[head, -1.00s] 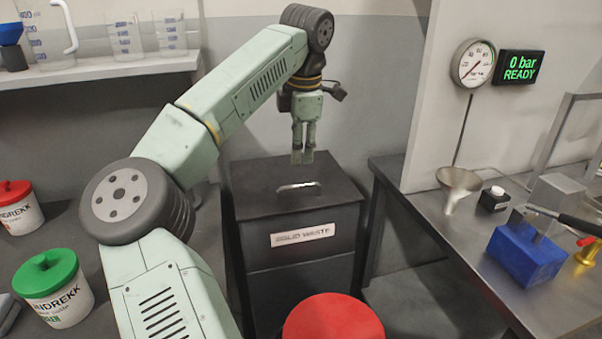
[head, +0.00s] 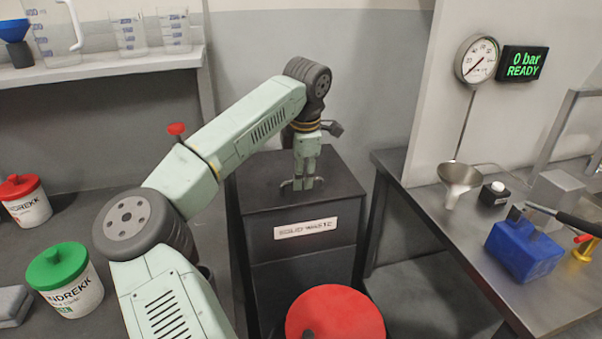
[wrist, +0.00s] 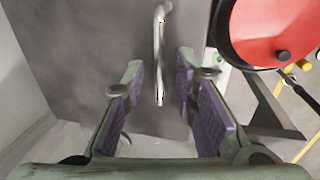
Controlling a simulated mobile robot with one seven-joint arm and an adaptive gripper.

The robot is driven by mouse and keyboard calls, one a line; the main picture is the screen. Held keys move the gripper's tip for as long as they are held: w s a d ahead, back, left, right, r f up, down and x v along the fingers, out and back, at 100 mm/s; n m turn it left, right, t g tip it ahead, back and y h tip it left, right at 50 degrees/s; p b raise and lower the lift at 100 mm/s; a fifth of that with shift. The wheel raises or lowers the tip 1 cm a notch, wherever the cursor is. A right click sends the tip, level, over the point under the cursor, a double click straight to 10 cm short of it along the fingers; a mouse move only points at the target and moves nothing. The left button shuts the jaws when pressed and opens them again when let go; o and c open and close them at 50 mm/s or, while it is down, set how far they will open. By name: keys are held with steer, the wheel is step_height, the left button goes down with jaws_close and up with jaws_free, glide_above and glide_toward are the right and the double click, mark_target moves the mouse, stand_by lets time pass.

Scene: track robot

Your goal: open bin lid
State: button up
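The dark solid waste bin (head: 305,260) stands at the centre of the head view, its lid (head: 335,185) flat and closed. A metal bar handle (head: 287,184) sits on the lid, partly hidden by my gripper. My gripper (head: 304,186) points down at the handle from above. In the wrist view my gripper (wrist: 165,95) is open, with purple-padded fingers on both sides of the line of the handle (wrist: 160,50). A gap shows between the handle and each finger. I cannot tell how far down the fingers reach around it.
A red round lid (head: 335,315) stands in front of the bin. A steel bench (head: 430,215) with a funnel (head: 459,178) and a blue block (head: 523,252) is to the right. White tubs with green (head: 58,268) and red (head: 20,187) lids are on the left.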

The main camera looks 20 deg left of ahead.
jaws_close()
stand_by(0.6)
